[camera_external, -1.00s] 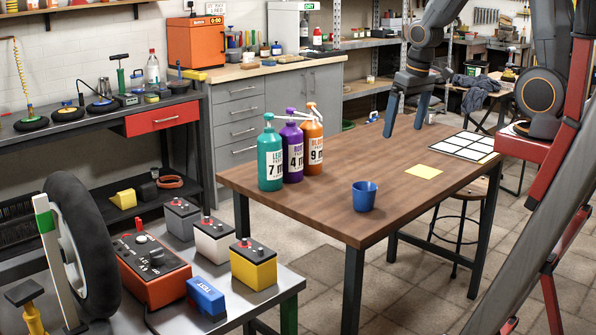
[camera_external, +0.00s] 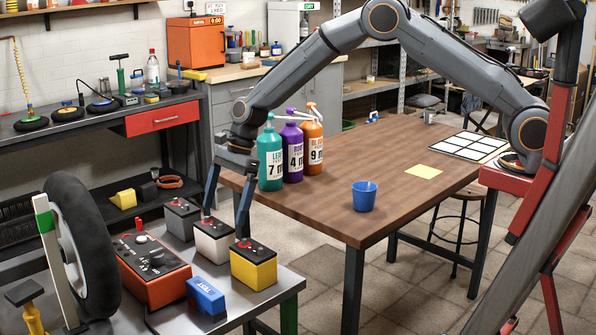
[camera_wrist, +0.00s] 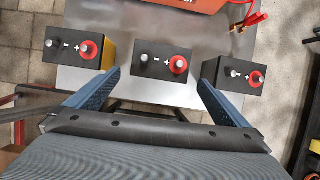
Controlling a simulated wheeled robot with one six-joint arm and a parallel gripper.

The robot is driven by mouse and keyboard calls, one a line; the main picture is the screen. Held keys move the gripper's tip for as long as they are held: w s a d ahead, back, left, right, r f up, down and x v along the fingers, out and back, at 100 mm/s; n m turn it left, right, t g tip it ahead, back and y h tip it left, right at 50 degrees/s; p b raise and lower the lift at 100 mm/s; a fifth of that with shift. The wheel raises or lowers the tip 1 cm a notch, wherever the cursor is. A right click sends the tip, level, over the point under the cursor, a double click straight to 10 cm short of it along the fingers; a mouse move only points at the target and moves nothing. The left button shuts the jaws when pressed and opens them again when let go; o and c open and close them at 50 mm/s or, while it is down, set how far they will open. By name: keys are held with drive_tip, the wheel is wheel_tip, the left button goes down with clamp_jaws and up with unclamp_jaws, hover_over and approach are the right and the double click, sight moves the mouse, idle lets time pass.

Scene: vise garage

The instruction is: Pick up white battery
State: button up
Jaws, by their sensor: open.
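The white battery (camera_external: 214,246) stands on the metal bench between a grey battery (camera_external: 181,222) and a yellow battery (camera_external: 254,268). It has a black top with red-marked terminals. My gripper (camera_external: 224,223) is open above the white battery, one finger toward the grey battery's side and the other toward the yellow battery's side. In the wrist view, the white battery's top (camera_wrist: 161,62) is centred ahead of the open gripper (camera_wrist: 155,85). The yellow battery (camera_wrist: 78,50) is on the left there and the grey battery (camera_wrist: 233,75) on the right. The jaws are empty.
An orange charger box (camera_external: 152,272) and a blue box (camera_external: 206,296) stand close to the batteries on the metal bench (camera_external: 262,308). A wheel (camera_external: 82,248) is at its left. Several bottles (camera_external: 292,152) and a blue cup (camera_external: 364,196) stand on the wooden table.

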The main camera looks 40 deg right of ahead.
sight(216, 225)
drive_tip(key=shift+a+f, duration=0.3)
drive_tip(key=shift+a, duration=0.15)
drive_tip(key=shift+a+f, duration=0.15)
drive_tip(key=shift+f, duration=0.1)
drive_tip(key=shift+p+x, duration=1.35)
drive_tip(key=shift+x, duration=2.1)
drive_tip(key=shift+a, duration=0.15)
drive_tip(key=c, duration=1.9)
drive_tip(key=shift+r, duration=0.2)
